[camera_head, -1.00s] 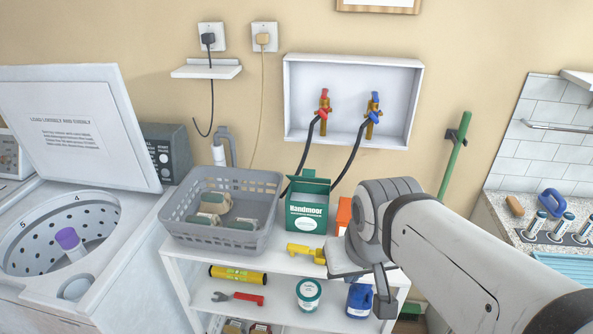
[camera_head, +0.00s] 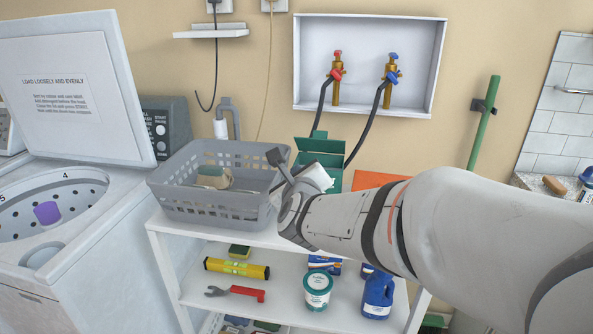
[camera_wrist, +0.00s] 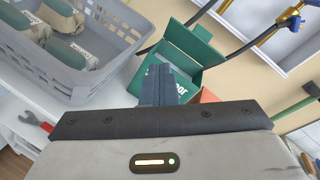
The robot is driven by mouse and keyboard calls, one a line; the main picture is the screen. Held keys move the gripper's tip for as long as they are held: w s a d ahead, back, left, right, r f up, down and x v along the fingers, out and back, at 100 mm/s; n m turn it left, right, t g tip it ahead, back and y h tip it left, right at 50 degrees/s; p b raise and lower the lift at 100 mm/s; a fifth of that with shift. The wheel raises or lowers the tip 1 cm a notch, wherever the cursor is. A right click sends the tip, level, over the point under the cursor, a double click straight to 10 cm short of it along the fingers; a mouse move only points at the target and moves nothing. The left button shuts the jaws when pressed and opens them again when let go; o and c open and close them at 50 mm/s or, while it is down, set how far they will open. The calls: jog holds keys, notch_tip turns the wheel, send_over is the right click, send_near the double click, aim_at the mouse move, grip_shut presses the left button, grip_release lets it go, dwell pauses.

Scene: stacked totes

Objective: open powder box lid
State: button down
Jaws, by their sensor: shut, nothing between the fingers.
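The green powder box (camera_head: 333,178) stands on the white shelf unit's top, right of the grey basket, partly hidden by my arm. Its lid (camera_head: 318,146) stands raised at the back. In the wrist view the raised lid (camera_wrist: 190,42) and the open top of the box (camera_wrist: 208,75) show, with part of the printed front. My gripper (camera_wrist: 158,72) is shut and empty, its fingers overlapping the box's near left side in that view. In the head view my gripper (camera_head: 278,158) is between basket and box. I cannot tell whether it touches the box.
A grey basket (camera_head: 215,213) with wrapped bars stands close left. An orange box (camera_head: 380,180) is right, behind my arm. Hoses hang from taps behind. A white tub (camera_head: 317,291) and blue jug (camera_head: 377,295) stand on the lower shelf. The washer (camera_head: 110,265) is at left.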

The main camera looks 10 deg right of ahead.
notch_tip(320, 180, down, 4)
jog(key=w+d+m+t+h+b, duration=0.1)
jog(key=m+h+b, duration=0.2)
jog(key=m, duration=0.3)
jog(key=m+h, duration=0.2)
jog(key=m, duration=0.2)
send_near(317, 142)
notch_tip(317, 142, down, 3)
jog(key=w, duration=0.3)
jog(key=w+d+r, duration=0.1)
jog(key=w+r+p, duration=0.1)
jog(key=r, duration=0.1)
jog(key=shift+w+d, duration=0.3)
jog(key=shift+d, duration=0.1)
